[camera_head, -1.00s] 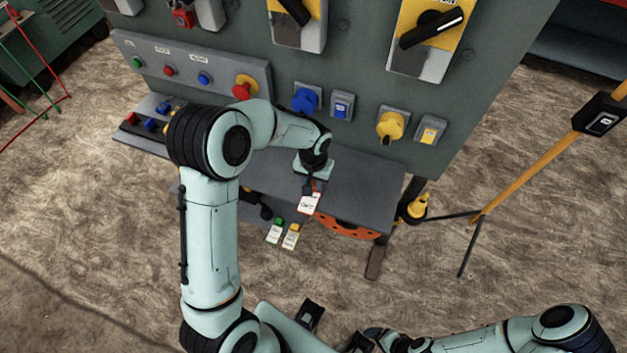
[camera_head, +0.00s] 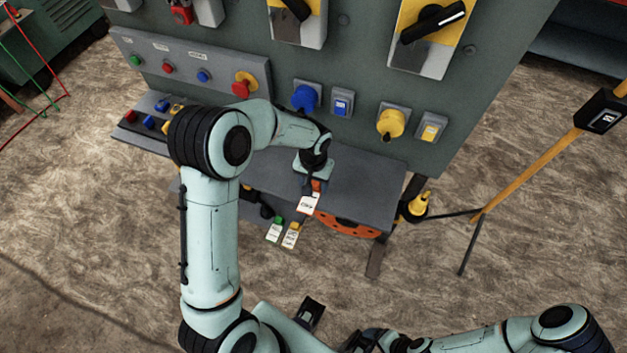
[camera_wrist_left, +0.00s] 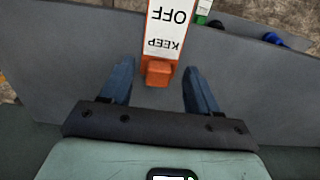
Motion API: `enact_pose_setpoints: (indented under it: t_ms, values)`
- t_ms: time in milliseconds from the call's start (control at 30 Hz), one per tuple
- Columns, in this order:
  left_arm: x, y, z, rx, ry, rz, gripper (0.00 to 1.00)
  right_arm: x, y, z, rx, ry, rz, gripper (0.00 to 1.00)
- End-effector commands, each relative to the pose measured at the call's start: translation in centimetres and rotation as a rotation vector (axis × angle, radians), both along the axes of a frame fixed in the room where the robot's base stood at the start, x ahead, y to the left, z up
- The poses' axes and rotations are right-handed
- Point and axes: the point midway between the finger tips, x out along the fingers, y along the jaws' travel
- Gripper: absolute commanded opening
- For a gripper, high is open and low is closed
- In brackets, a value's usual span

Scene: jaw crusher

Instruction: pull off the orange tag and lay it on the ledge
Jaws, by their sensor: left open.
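The orange tag (camera_head: 309,203) has an orange block end and a white label. In the left wrist view the tag (camera_wrist_left: 158,72) lies over the grey ledge, its "KEEP OFF" label pointing away from me and reaching near the ledge's far edge. My left gripper (camera_head: 314,190) is low over the grey ledge (camera_head: 365,188). In the wrist view its two blue fingers (camera_wrist_left: 158,80) are spread, with the orange block between their tips and a gap on each side. My right arm shows at the lower right; its fingers cannot be made out clearly.
A green tag (camera_head: 275,229) and a yellow tag (camera_head: 291,235) hang below the ledge's front edge. Knobs and switches, such as a yellow knob (camera_head: 390,124), line the panel above. A yellow post (camera_head: 530,170) stands to the right. The ledge's right part is bare.

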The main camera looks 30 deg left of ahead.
Motion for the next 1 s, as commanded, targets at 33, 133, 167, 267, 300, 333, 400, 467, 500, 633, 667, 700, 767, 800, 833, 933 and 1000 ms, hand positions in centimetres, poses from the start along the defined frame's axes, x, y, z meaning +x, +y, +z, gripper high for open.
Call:
enact_pose_setpoints:
  t_ms: [33,133,167,267,300,333,400,467,500,633,667,700,767,800,833,933,1000]
  values:
    - [0.0,0.0,0.1,0.0,-0.001,0.0,0.6,0.0,0.0,0.0,0.0,0.0,0.0,0.85]
    - [0.1,0.0,1.0,0.001,-0.003,0.0,0.6,0.0,0.0,0.1,0.0,0.0,0.0,0.85]
    - [0.1,0.0,1.4,0.001,-0.003,0.0,0.6,0.0,0.0,0.1,0.0,0.0,0.0,0.85]
    - [0.1,0.0,3.2,-0.001,-0.006,0.001,0.6,0.1,0.0,0.3,0.0,-0.001,0.0,0.85]
    - [0.1,0.0,4.1,-0.001,-0.006,0.001,0.6,0.1,0.0,0.3,0.001,-0.002,0.0,0.85]
    - [0.2,0.0,4.8,0.0,-0.007,0.0,0.6,0.2,0.0,0.4,0.0,-0.002,0.0,0.85]
    - [0.2,0.0,6.5,0.0,-0.007,-0.001,0.6,0.2,0.0,0.5,0.0,-0.002,0.0,0.85]
    - [0.1,0.0,7.9,-0.001,-0.006,0.0,0.6,0.3,0.0,0.7,0.0,-0.003,0.0,0.85]
    - [0.1,0.0,8.8,-0.001,-0.006,0.0,0.6,0.3,0.0,0.7,0.0,-0.003,0.0,0.85]
    - [0.1,0.0,11.1,-0.001,-0.004,0.0,0.6,0.4,0.0,1.0,0.0,-0.006,0.0,0.85]
    - [0.1,0.0,11.6,-0.001,-0.004,0.0,0.6,0.5,0.0,1.0,0.0,-0.006,0.0,0.85]
    - [0.1,0.0,12.1,-0.001,-0.004,0.0,0.6,0.5,0.0,1.1,0.0,-0.006,0.0,0.85]
    - [0.1,0.0,12.7,0.0,-0.003,0.0,0.6,0.5,0.0,1.1,0.0,-0.006,0.0,0.85]
    - [0.1,0.0,13.0,-0.001,-0.002,0.0,0.6,0.5,0.0,1.1,0.0,-0.007,0.0,0.85]
    - [0.1,0.0,13.1,-0.001,-0.001,0.0,0.6,0.5,0.0,1.2,0.0,-0.007,0.0,0.85]
    - [0.0,0.0,13.4,0.0,0.0,0.0,0.6,0.6,0.0,1.2,0.0,-0.007,0.0,0.85]
    - [0.0,0.0,13.4,0.0,0.001,0.0,0.6,0.5,0.0,1.2,0.0,-0.007,0.0,0.85]
